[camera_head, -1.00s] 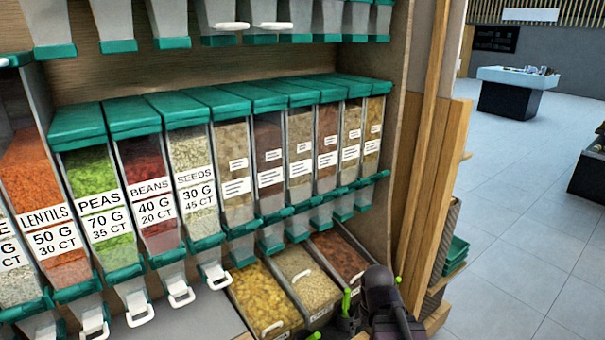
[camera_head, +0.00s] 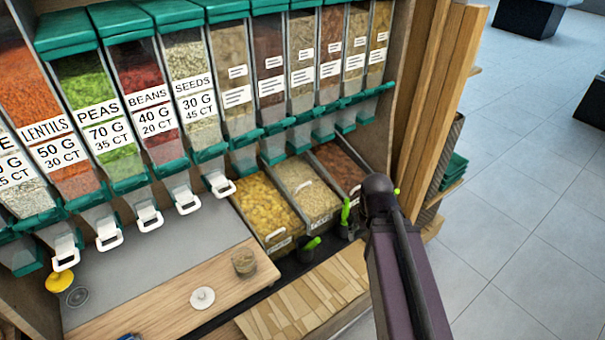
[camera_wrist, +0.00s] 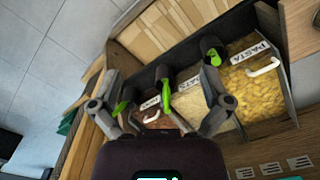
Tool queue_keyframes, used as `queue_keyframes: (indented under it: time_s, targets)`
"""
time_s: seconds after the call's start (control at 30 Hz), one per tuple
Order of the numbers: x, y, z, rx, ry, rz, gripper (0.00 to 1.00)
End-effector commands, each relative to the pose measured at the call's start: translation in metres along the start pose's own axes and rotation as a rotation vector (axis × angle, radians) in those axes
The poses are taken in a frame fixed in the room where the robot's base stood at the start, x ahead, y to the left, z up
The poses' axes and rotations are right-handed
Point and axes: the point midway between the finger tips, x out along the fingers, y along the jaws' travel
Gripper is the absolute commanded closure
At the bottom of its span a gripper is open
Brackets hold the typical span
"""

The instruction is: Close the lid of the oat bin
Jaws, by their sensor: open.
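Three low bins stand in a row under the dispensers: one with yellow pasta (camera_head: 268,207), a middle one with pale flakes that look like oats (camera_head: 309,195), and one with brown contents (camera_head: 340,166). The middle bin's white handle (camera_head: 303,185) sits farther back than the pasta bin's handle (camera_head: 276,235), whose bin looks closed. I cannot clearly make out the middle lid's edges. My gripper (camera_wrist: 163,100) is open and empty, its fingers apart above the bin fronts. The middle bin (camera_wrist: 192,101) shows beyond the fingers. In the head view my arm partly hides the brown bin.
Scoops with green handles (camera_head: 309,243) stand in dark holders before the bins. A wooden counter (camera_head: 160,310) holds a small jar (camera_head: 244,262) and a white round piece (camera_head: 202,298). Dispensers (camera_head: 190,90) overhang the bins. A wooden post (camera_head: 430,110) stands right; open floor lies beyond.

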Motion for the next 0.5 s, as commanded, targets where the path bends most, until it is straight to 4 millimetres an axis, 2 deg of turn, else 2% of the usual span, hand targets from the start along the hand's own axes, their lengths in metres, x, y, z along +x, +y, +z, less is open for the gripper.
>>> queue_keyframes:
  time_s: [0.03, 0.17, 0.27, 0.3, 0.37, 0.5]
  targets:
    - [0.001, 0.0, -0.001, -0.002, 0.002, -0.001, 0.27]
    - [0.006, -0.005, -0.013, -0.026, 0.023, -0.018, 0.65]
    - [0.015, -0.015, -0.034, -0.07, 0.065, -0.048, 0.95]
    - [0.019, -0.021, -0.046, -0.096, 0.091, -0.064, 1.0]
    - [0.026, -0.03, -0.067, -0.14, 0.136, -0.092, 1.0]
    - [0.043, -0.059, -0.129, -0.266, 0.282, -0.168, 1.0]
